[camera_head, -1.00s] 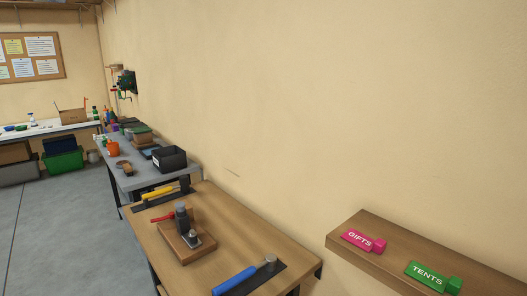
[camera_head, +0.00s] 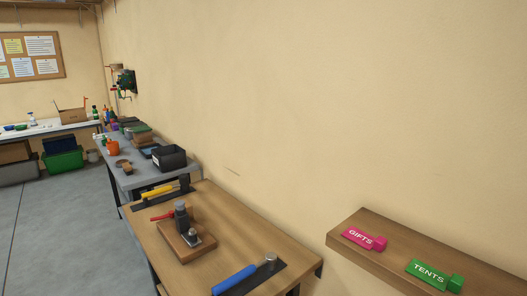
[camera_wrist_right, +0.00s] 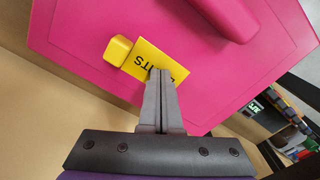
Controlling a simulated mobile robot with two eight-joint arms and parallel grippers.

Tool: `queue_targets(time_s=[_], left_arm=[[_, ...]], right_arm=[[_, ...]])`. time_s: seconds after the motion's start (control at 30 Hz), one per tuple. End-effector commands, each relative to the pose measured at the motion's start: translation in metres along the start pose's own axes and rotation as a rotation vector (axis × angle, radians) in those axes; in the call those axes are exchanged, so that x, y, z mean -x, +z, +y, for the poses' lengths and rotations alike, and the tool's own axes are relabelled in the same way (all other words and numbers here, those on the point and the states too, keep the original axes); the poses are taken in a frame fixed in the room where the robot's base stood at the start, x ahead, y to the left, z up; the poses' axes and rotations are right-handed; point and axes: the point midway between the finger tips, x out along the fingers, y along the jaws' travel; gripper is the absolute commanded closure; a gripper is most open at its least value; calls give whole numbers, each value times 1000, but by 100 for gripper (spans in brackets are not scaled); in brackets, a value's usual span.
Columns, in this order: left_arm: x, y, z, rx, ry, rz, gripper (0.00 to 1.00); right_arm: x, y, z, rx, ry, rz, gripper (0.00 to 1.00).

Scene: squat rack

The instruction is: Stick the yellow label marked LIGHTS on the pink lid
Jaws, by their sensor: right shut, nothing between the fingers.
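In the right wrist view the pink lid (camera_wrist_right: 85,38) fills most of the upper picture, with a raised pink handle-like bar (camera_wrist_right: 222,14) on it. The yellow label (camera_wrist_right: 147,55) lies flat against the lid's face, with a yellow block (camera_wrist_right: 119,50) at its left end. Its lettering is upside down and only the end, "TS", reads clearly; the rest is behind my fingers. My right gripper (camera_wrist_right: 162,72) is shut and empty, its fingertips in front of the label. Whether they touch it I cannot tell. My left gripper is in neither view.
In the head view a wooden shelf (camera_head: 345,247) at the right bears a pink GIFTS label (camera_head: 360,238) and a green TENTS label (camera_head: 428,272). A wooden bench (camera_head: 240,222) with tools stands at the centre. Floor (camera_head: 60,225) at the left is clear.

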Motion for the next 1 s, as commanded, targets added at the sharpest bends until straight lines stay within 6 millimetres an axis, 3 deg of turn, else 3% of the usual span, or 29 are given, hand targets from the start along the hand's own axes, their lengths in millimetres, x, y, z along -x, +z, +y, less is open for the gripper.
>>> queue_targets(time_s=[0.57,1.0], left_arm=[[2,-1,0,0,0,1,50],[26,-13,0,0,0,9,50]], right_arm=[[2,0,0,0,0,0,100],[36,0,0,0,0,1,100]])
